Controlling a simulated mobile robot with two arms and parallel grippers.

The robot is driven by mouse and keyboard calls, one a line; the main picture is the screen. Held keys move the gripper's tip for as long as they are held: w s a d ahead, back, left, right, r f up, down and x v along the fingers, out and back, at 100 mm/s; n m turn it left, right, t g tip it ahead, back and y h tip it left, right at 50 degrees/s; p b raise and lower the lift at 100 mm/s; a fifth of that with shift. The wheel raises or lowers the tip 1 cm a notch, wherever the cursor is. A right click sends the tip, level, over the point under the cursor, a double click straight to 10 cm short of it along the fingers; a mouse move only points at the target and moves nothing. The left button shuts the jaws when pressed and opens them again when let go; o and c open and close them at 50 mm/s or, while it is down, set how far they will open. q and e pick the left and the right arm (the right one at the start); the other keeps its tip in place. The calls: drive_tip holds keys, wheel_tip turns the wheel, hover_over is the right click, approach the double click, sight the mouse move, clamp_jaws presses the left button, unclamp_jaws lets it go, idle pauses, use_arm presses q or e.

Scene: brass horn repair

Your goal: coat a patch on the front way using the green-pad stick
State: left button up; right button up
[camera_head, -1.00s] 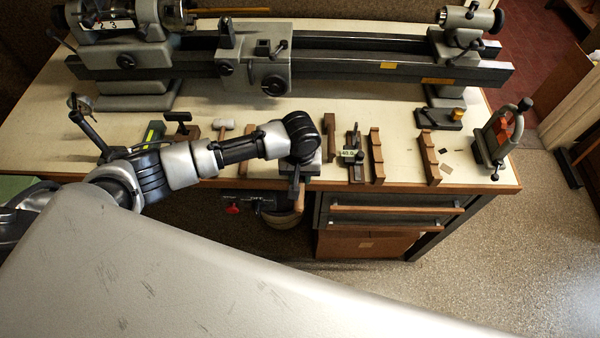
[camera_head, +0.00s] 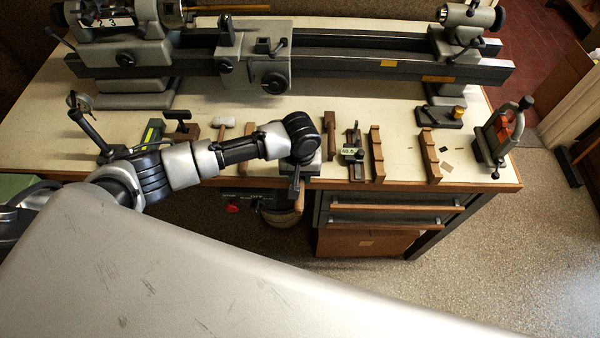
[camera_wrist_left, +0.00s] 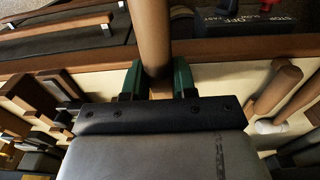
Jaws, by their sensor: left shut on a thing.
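My left gripper (camera_wrist_left: 157,78), with green fingertips, is shut on a tan wooden round handle (camera_wrist_left: 150,35) in the left wrist view. In the head view the left gripper (camera_head: 295,182) is over the bench's front edge, largely hidden under my wrist. A bit of the wooden handle (camera_head: 299,202) shows below it. No green pad is visible on the held thing, so I cannot tell which stick it is. The front way (camera_head: 340,69) is the nearer dark rail of the lathe, beyond the gripper, with ochre marks (camera_head: 387,63) (camera_head: 437,80) on its face.
The lathe carriage (camera_head: 253,60) sits across the rails to the left. Wooden racks (camera_head: 376,155) (camera_head: 430,157), a small stand with a label (camera_head: 353,152), a mallet (camera_head: 223,123) and a clamp-like tool (camera_head: 500,135) stand along the bench (camera_head: 400,115). Drawers (camera_head: 390,208) are below.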

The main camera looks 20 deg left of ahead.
use_arm(q)
drive_tip(key=shift+s+f+p, duration=0.1)
drive_tip(key=shift+p, duration=0.35)
idle(1.6)
wheel_tip(320, 180, up, 7)
drive_tip(key=p, duration=0.8)
drive_tip(key=shift+p, duration=0.3)
idle(0.5)
